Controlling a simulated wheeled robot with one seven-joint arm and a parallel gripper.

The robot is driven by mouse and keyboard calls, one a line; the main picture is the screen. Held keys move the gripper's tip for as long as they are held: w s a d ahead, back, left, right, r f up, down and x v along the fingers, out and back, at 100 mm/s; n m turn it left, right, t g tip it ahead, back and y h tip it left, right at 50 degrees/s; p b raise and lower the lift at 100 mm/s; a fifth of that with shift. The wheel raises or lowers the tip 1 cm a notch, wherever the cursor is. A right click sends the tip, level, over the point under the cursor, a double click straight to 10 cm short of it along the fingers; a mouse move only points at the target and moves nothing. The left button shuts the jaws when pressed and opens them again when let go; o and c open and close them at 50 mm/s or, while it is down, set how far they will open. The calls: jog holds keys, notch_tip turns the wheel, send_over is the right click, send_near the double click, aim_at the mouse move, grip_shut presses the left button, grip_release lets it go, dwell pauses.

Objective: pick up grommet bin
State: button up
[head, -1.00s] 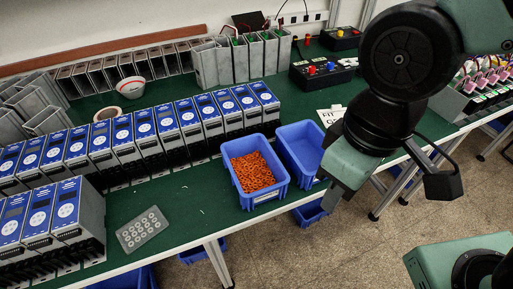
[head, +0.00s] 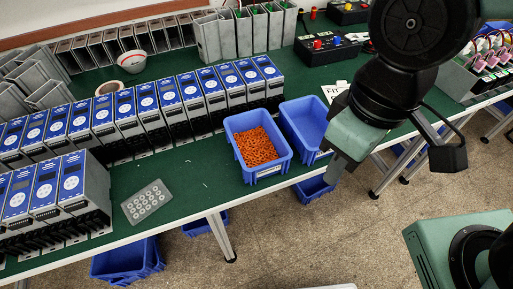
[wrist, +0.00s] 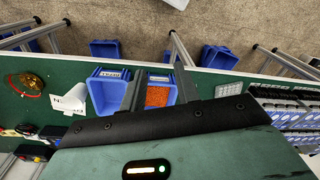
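The grommet bin (head: 268,172) is a blue open bin filled with orange grommets (head: 256,147). It stands on the green bench near the front edge, left of an empty blue bin (head: 305,122). My gripper (head: 336,170) points down in the head view, to the right of the grommet bin and close to the empty bin. In the wrist view the gripper (wrist: 158,82) has its two grey fingers spread apart with nothing held. The grommet bin (wrist: 160,72) shows between and beyond the fingers, partly hidden by the gripper body.
Rows of blue-fronted soft starters (head: 167,106) stand behind and left of the bin. A grey perforated plate (head: 147,201) lies on the bench at left. A white paper sign (head: 335,91) stands behind the empty bin. More blue bins (head: 128,258) are below the bench.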

jog(key=shift+o, duration=0.4)
jog(key=w+d+f+n+p, duration=0.1)
jog(key=w+f+n+p, duration=0.2)
jog(key=w+f+n, duration=0.35)
jog(key=n+y+b, duration=0.4)
jog(key=n, duration=0.4)
send_over(261, 178)
jog(key=d, duration=0.3)
notch_tip(261, 178, down, 13)
jog(key=shift+w+d+f, duration=0.1)
jog(key=shift+w+d, duration=0.05)
jog(key=shift+x, duration=2.65)
jog(key=shift+w+d, duration=0.15)
jog(key=shift+d, duration=0.05)
jog(key=shift+f, duration=0.3)
